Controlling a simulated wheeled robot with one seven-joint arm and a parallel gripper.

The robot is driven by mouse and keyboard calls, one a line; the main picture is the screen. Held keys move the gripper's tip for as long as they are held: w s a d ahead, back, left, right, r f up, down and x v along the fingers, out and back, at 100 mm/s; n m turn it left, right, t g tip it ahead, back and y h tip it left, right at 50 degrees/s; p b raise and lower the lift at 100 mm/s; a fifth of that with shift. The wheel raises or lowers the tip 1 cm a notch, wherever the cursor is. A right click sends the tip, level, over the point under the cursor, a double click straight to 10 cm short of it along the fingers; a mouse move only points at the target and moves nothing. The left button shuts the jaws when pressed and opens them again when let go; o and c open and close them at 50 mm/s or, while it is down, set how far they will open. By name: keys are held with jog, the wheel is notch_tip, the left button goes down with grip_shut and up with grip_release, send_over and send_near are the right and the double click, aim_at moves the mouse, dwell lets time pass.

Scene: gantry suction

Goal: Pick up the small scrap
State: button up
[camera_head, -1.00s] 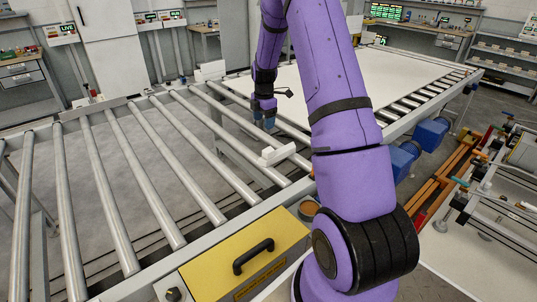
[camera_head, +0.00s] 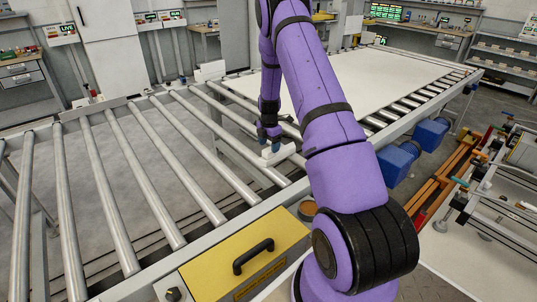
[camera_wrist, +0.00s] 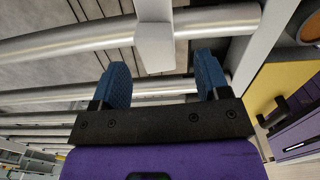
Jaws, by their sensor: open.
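The small scrap (camera_head: 283,153) is a white block-like piece lying on the metal rollers near the conveyor's right side rail. In the wrist view the scrap (camera_wrist: 154,42) lies across a roller, ahead of and between the blue fingertips. My gripper (camera_head: 269,141) hangs pointing down just above the scrap. In the wrist view my gripper (camera_wrist: 160,68) has its two blue fingers spread wide with nothing held between them. Part of the scrap is hidden behind the fingers in the head view.
A large white sheet (camera_head: 400,75) lies on the conveyor's far part. Bare rollers (camera_head: 138,160) with open gaps fill the left. A yellow box (camera_head: 222,262) with a black handle and a small round cup (camera_head: 307,208) stand by the near rail.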

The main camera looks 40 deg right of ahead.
aim_at(268, 150)
jog(key=shift+w+f, duration=0.2)
jog(key=shift+f, duration=1.7)
jog(key=shift+c, duration=0.4)
jog(key=c, duration=0.9)
jog(key=shift+c, duration=0.2)
jog(key=shift+r, duration=0.15)
